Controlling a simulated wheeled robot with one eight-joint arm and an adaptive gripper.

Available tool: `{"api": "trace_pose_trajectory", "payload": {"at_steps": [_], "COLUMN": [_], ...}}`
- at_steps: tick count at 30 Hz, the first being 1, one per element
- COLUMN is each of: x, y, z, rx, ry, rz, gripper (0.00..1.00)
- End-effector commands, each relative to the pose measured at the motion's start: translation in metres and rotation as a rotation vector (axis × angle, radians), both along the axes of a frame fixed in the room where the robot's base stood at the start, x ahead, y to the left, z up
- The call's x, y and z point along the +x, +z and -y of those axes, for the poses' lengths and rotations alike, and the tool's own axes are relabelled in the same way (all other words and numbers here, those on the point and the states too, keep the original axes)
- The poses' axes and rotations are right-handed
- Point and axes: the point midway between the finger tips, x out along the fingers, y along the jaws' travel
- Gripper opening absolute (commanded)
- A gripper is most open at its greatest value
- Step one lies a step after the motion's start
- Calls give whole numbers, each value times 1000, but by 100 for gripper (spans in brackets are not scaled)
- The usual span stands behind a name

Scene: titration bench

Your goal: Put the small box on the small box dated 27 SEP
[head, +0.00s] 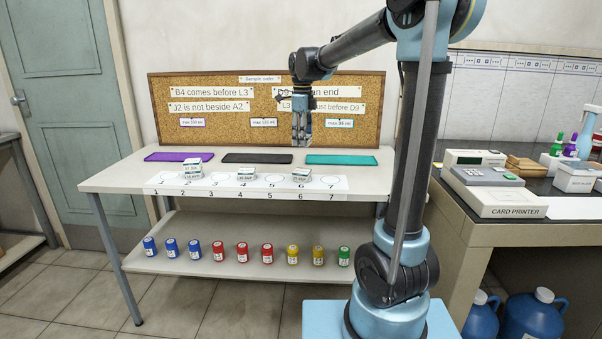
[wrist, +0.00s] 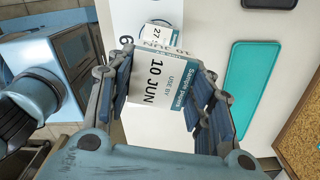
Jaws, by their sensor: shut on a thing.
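My gripper (head: 302,138) hangs above the back half of the white bench, in front of the cork board. In the wrist view, my gripper (wrist: 166,72) is shut on a small white box (wrist: 160,82) labelled "USE BY 10 JUN", with a finger at each side. In the head view I cannot clearly make out this box. Another small box (wrist: 158,33), its label starting "27", lies beyond it near the number 6; its month is hidden or too small to read. It appears to be the box (head: 301,174) near place 6 in the head view, below my gripper and apart from it.
Purple (head: 180,157), black (head: 257,158) and teal (head: 342,159) mats lie behind. Several coloured jars (head: 218,250) stand on the lower shelf.

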Motion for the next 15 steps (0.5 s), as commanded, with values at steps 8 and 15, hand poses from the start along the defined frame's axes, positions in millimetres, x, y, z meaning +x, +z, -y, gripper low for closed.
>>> {"api": "trace_pose_trajectory", "payload": {"at_steps": [8, 15], "x": [0, -1], "y": [-37, -59], "z": [-1, -2], "rx": [0, 0], "ry": [2, 2], "rz": [0, 0], "gripper": [24, 24]}}
